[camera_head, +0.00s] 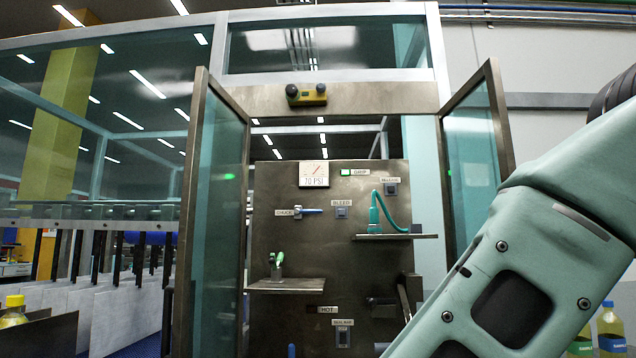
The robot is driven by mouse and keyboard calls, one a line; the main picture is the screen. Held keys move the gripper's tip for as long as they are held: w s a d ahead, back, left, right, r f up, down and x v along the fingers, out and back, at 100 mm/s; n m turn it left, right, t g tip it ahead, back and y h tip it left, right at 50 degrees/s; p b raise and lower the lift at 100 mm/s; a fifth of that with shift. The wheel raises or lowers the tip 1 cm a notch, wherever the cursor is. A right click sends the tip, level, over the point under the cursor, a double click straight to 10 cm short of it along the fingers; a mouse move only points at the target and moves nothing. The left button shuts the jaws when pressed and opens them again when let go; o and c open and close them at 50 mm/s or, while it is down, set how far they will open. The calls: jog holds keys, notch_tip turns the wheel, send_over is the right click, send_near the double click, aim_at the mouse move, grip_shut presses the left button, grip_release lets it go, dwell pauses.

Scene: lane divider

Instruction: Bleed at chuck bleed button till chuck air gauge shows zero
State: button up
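The air gauge (314,174) is a white square near the top of the dark metal panel (335,262); it reads 70 PSI and has a red needle. Below it, a label reading CHUCK (285,212) sits beside a small blue lever or fitting (312,210). To its right, a grey square button (342,213) sits under a label reading BLEED. Nothing touches this button. My arm crosses the lower right of the view. My gripper is not in the picture.
Glass doors (222,190) stand open on both sides of the panel. A right shelf (396,236) holds a green hosed tool; a left shelf (286,285) holds a small green item. Another button (390,189) is at upper right.

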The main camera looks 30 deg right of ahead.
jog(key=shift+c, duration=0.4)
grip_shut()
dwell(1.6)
